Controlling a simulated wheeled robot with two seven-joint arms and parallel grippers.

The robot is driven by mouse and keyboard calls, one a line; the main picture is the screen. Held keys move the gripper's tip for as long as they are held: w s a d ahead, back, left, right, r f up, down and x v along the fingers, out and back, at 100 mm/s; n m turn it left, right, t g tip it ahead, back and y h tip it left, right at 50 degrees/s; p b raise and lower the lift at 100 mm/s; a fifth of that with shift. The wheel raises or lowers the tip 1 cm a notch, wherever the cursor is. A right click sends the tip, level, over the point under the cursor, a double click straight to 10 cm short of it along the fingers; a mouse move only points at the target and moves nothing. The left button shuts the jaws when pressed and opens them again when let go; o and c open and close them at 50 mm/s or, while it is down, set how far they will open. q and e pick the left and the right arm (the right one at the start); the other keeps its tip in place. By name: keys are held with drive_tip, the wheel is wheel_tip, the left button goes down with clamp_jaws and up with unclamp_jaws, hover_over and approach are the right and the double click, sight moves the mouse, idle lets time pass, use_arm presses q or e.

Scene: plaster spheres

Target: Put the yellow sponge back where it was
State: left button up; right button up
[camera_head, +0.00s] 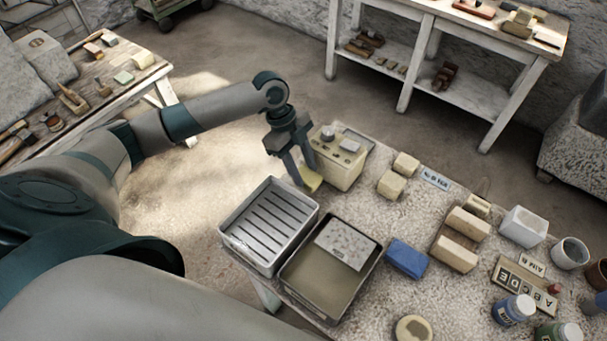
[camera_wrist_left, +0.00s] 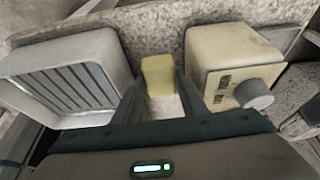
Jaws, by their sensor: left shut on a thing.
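My left gripper (camera_head: 307,178) is shut on the yellow sponge (camera_head: 313,184), over the far left part of the table between the ribbed grey tray (camera_head: 233,240) and a cream box with a knob (camera_head: 342,171). In the left wrist view the sponge (camera_wrist_left: 158,75) shows between the two fingers (camera_wrist_left: 158,95), with the ribbed tray (camera_wrist_left: 115,72) to its left and the cream box (camera_wrist_left: 222,55) to its right. I cannot tell whether the sponge touches the table top. My right gripper is not in view.
A second tray (camera_head: 292,297) holding a speckled slab (camera_head: 346,243) adjoins the ribbed tray. A blue block (camera_head: 406,259), cream blocks (camera_head: 391,184), a white container (camera_head: 523,227) and paint jars (camera_head: 513,310) stand to the right. Bare table top (camera_head: 405,213) lies between them.

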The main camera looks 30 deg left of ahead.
sight(301, 171)
use_arm(q)
drive_tip(key=shift+f, duration=0.1)
wheel_tip(301, 171, down, 2)
drive_tip(key=shift+f+p, duration=0.25)
drive_tip(key=shift+p, duration=0.25)
drive_tip(key=shift+f, duration=0.6)
drive_tip(key=shift+f, duration=0.15)
drive_tip(key=o, duration=0.7)
drive_tip(key=shift+c, duration=0.2)
drive_tip(key=shift+r, duration=0.2)
